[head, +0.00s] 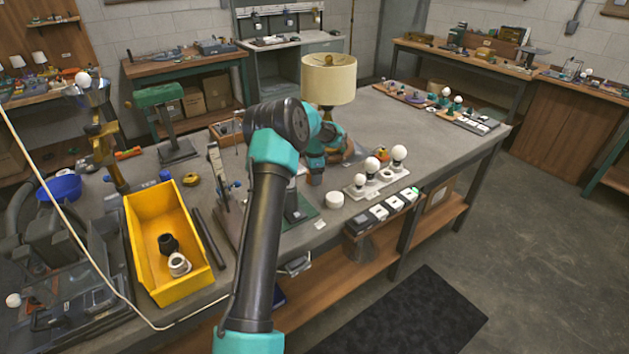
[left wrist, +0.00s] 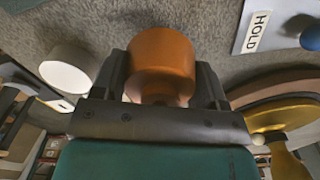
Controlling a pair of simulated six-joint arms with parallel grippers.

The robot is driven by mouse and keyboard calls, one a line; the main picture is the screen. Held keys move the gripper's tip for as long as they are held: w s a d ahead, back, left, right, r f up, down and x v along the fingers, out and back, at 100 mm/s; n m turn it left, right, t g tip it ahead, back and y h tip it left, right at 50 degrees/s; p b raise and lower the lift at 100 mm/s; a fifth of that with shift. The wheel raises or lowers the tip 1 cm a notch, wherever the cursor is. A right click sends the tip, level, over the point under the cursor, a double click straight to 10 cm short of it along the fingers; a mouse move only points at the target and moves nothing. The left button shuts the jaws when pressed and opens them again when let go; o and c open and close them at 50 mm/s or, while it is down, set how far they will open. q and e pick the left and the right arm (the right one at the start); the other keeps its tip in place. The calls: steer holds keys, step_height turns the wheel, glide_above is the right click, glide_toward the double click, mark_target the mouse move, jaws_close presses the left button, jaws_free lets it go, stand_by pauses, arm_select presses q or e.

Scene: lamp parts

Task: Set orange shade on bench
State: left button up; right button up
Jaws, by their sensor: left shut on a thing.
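The orange shade (left wrist: 162,62) is a small, smooth cup-like piece, held between the two dark fingers of my left gripper (left wrist: 161,80) in the left wrist view. I cannot tell whether the shade touches the bench top. My arm and gripper hide part of the bench there. My right gripper is in neither view.
A large cream lamp (head: 328,78) stands just behind. A strip of white bulbs (head: 372,165) is to the right, a yellow bin (head: 148,225) to the left. The far right of the bench top has free room.

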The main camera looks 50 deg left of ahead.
arm_select(q)
steer(key=shift+f, duration=1.35)
steer(key=shift+f, duration=0.1)
steer(key=o, duration=0.9)
step_height(320, 180, up, 12)
steer(key=shift+r, duration=0.1)
